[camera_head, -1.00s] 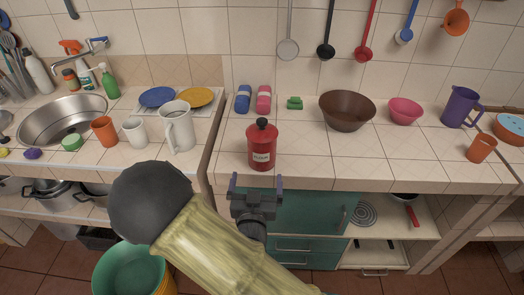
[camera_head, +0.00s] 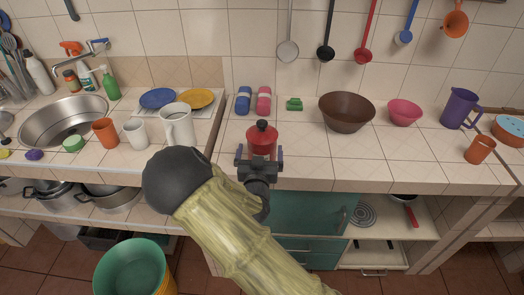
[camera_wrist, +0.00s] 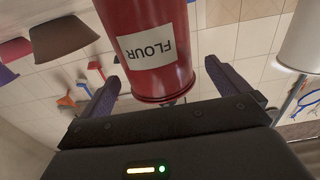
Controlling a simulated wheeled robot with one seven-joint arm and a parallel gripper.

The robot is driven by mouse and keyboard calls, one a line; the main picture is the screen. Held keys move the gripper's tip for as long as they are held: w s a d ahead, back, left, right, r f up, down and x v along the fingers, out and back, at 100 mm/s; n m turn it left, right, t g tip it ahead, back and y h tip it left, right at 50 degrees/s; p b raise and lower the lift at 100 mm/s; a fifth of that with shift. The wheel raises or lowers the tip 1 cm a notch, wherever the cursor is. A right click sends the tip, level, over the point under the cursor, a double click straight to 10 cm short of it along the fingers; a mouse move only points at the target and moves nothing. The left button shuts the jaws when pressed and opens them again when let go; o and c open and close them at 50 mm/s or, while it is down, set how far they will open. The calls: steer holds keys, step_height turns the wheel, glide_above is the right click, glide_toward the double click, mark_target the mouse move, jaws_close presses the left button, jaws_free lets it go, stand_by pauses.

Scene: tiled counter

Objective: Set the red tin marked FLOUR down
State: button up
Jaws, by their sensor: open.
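The red tin (camera_head: 262,136) with a black knob on its lid stands upright on the tiled counter near its front edge. In the wrist view the tin (camera_wrist: 158,65) appears upside down, with its FLOUR label facing my gripper. My gripper (camera_head: 260,160) is at the front of the tin and hides its lower part in the head view. In the wrist view my gripper (camera_wrist: 168,85) is open, with one purple finger on each side of the tin.
Behind the tin lie a blue roll (camera_head: 243,100), a pink roll (camera_head: 264,100) and a green block (camera_head: 294,104). A brown bowl (camera_head: 346,113) stands to the right, and a white mug (camera_head: 179,127) to the left.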

mark_target(262, 122)
steer(key=w, duration=0.1)
steer(key=w+p, duration=0.1)
steer(key=w, duration=0.3)
steer(key=shift+d+r+p, duration=0.2)
steer(key=shift+d+p, duration=0.05)
steer(key=shift+p, duration=0.15)
stand_by(0.3)
steer(key=c, duration=1.7)
steer(key=shift+r, duration=0.15)
step_height(262, 122, up, 10)
steer(key=shift+w+f+b, duration=0.1)
steer(key=shift+b, duration=0.35)
